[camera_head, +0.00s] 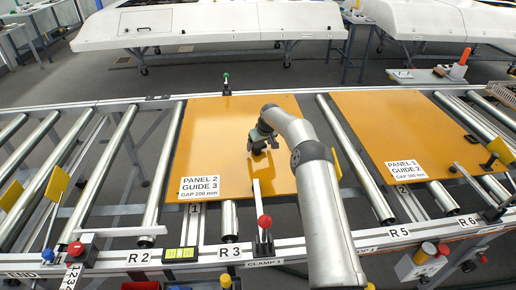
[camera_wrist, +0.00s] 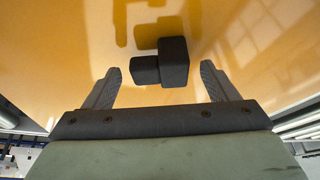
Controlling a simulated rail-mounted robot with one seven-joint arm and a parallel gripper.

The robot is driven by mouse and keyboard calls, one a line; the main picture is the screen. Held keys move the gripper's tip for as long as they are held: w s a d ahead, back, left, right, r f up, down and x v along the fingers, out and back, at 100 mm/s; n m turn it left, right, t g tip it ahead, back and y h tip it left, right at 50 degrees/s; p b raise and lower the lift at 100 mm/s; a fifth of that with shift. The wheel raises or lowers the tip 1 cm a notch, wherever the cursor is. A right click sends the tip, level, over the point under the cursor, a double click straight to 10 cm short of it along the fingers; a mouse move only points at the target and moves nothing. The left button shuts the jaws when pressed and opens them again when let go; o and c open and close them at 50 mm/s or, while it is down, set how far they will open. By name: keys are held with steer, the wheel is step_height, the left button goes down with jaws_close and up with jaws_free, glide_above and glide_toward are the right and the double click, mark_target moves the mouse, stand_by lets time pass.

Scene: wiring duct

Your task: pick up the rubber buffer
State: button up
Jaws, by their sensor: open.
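The rubber buffer (camera_wrist: 174,62) looks like a black block with a smaller black block on its left side. It is on the glossy orange panel 2 (camera_head: 215,125), which reflects it. My gripper (camera_wrist: 160,69) is open, with one finger on each side of the buffer in the wrist view. Gaps show between the fingers and the buffer; whether the fingertips are level with it I cannot tell. In the head view my gripper (camera_head: 258,145) is low over the middle of panel 2, and I cannot clearly separate the buffer from it.
Panel 1 (camera_head: 400,125) lies to the right on the same roller conveyor. A clamp with a red knob (camera_head: 264,221) stands at panel 2's front edge, and a green-topped post (camera_head: 226,84) at its back edge. Bare rollers (camera_head: 105,160) lie to the left.

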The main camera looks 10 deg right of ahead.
steer(key=c, duration=1.2)
steer(key=shift+o, duration=0.2)
steer(key=shift+r, duration=0.15)
